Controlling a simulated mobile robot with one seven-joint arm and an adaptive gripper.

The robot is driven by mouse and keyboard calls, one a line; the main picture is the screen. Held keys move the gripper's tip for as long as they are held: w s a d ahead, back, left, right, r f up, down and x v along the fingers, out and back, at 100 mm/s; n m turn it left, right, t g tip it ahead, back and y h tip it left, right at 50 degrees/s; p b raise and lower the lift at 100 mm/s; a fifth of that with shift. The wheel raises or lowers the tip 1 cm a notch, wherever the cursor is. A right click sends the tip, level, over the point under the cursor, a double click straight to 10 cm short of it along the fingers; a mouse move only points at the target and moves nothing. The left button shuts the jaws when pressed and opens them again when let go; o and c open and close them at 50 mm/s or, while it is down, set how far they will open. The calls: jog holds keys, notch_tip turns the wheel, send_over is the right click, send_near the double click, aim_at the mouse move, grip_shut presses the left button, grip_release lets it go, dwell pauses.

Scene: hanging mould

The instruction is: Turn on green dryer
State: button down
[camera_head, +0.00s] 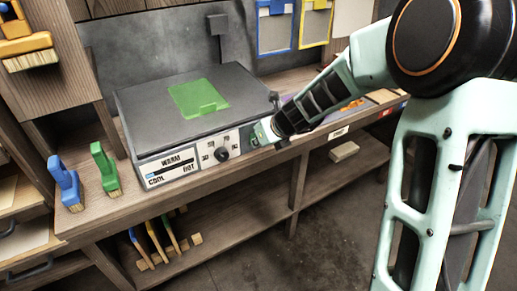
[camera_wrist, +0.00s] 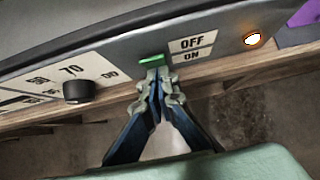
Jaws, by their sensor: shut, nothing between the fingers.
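The dryer (camera_head: 145,104) is a flat grey box with a green patch (camera_head: 199,98) on its lid. Its front panel has a WARM/COOL/HOT label and a black dial (camera_head: 221,153), which also shows in the wrist view (camera_wrist: 78,92). In the wrist view a green switch (camera_wrist: 151,61) sits left of the OFF and ON labels (camera_wrist: 192,50). A small lamp (camera_wrist: 252,39) to the right glows yellow-orange. My gripper (camera_wrist: 157,76) is shut and empty, its tips right at the green switch, partly hiding it. I cannot tell whether they touch. In the head view my gripper (camera_head: 265,131) covers the panel's right end.
The dryer stands on a wooden bench (camera_head: 240,168). A blue brush (camera_head: 65,180) and a green brush (camera_head: 103,166) stand to its left. Blue (camera_head: 275,28) and yellow (camera_head: 315,22) frames hang behind. A purple item (camera_wrist: 305,14) lies right of the panel. The floor in front is clear.

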jog(key=shift+r, duration=0.1)
jog(key=shift+r+p, duration=0.75)
jog(key=shift+p, duration=0.3)
